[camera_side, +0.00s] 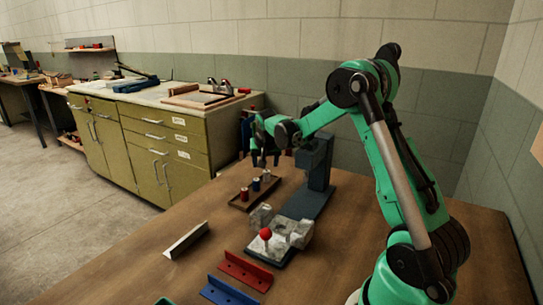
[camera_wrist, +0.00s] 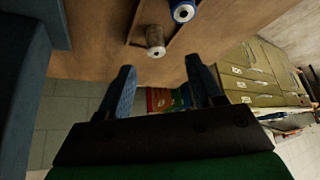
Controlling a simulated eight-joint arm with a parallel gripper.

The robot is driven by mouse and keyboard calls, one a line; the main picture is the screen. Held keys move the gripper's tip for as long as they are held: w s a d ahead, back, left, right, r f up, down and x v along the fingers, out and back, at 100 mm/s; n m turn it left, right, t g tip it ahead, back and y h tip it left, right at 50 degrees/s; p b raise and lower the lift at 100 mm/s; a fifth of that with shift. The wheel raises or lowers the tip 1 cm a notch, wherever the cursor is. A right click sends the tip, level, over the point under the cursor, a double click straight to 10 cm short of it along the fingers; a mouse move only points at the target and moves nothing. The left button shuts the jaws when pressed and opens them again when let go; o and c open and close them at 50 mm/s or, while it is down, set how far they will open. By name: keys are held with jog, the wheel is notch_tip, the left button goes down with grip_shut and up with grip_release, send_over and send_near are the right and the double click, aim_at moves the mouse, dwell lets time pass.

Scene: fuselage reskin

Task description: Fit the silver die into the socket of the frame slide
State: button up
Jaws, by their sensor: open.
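The silver die (camera_side: 266,175) stands upright in a shallow brown tray (camera_side: 240,206), at the end of a row with a blue and a red die. In the wrist view the silver die (camera_wrist: 156,40) lies ahead of my fingertips, roughly centred between them. My gripper (camera_side: 265,160) is above the tray's far end; in the wrist view its two fingers (camera_wrist: 161,75) are apart with nothing between them. A blue-grey press-like frame (camera_side: 316,165) stands right of the tray. I cannot make out its slide's socket.
The blue die (camera_side: 256,185) stands close beside the silver one, then the red die (camera_side: 244,194). Silver, red (camera_side: 246,270) and blue (camera_side: 228,291) angle strips lie nearer.

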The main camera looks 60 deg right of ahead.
jog(key=s+a+r+n+t+y, duration=0.1)
jog(key=s+a+r+n, duration=0.2)
jog(key=a, duration=0.5)
jog(key=s+a+r+n+t+y, duration=0.1)
jog(key=a+r+n, duration=0.2)
jog(key=a+r, duration=0.35)
jog(key=s+a+f+n+t+y, duration=0.1)
jog(key=s+a+f+n+y, duration=0.1)
jog(key=s+a+n, duration=0.2)
jog(key=s+a, duration=0.3)
jog(key=a, duration=0.4)
jog(key=shift+s+a+n+t+y, duration=0.3)
jog(key=shift+s+y, duration=0.1)
jog(key=shift+o, duration=0.4)
jog(key=shift+s+a+f, duration=0.25)
jog(key=shift+a, duration=0.05)
jog(key=shift+d, duration=0.1)
